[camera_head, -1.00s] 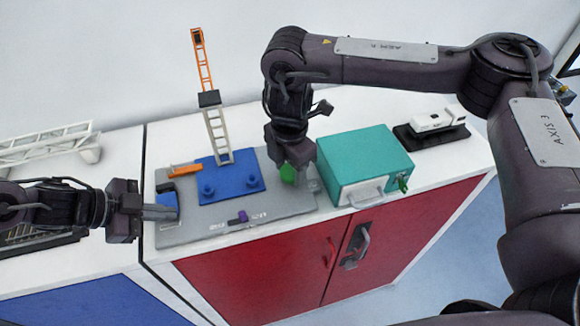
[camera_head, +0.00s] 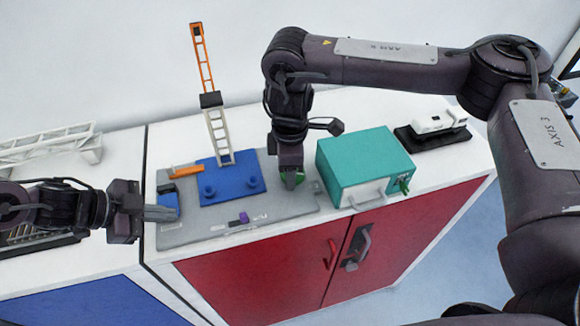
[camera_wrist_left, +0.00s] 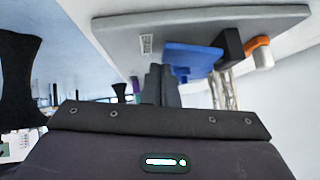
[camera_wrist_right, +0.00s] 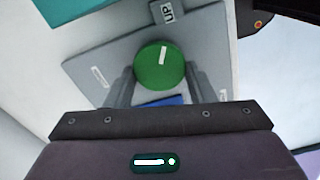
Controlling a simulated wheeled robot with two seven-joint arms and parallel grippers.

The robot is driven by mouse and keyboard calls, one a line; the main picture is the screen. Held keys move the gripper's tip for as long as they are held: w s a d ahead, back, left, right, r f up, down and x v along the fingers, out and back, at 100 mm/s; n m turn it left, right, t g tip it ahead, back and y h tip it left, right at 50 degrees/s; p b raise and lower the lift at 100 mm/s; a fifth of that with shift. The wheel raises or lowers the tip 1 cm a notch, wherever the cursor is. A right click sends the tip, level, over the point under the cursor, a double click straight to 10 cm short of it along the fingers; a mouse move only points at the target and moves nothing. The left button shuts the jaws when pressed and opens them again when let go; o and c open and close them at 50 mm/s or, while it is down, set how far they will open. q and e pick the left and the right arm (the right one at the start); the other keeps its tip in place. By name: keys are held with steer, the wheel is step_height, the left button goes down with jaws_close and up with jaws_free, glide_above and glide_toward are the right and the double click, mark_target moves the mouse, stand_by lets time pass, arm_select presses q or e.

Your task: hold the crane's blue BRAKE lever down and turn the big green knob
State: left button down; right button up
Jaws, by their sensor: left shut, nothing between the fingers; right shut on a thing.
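The blue BRAKE lever (camera_head: 168,201) sits at the left end of the grey crane panel (camera_head: 205,231). My left gripper (camera_head: 162,213) is shut and empty, its fingertips at the lever's near end. In the head view the right gripper (camera_head: 291,180) hides most of the knob.
The crane (camera_head: 217,135) with its orange boom stands on a blue base (camera_head: 232,187). A purple slider (camera_head: 243,217) is at the panel's front. A teal box (camera_head: 360,160) stands close right of the right gripper. A white model (camera_head: 438,121) is at the far right.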

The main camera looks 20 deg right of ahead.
steer(key=shift+w, duration=0.1)
stand_by(0.4)
steer(key=o, duration=1)
steer(key=shift+r, duration=0.1)
step_height(320, 180, up, 12)
steer(key=shift+f, duration=0.1)
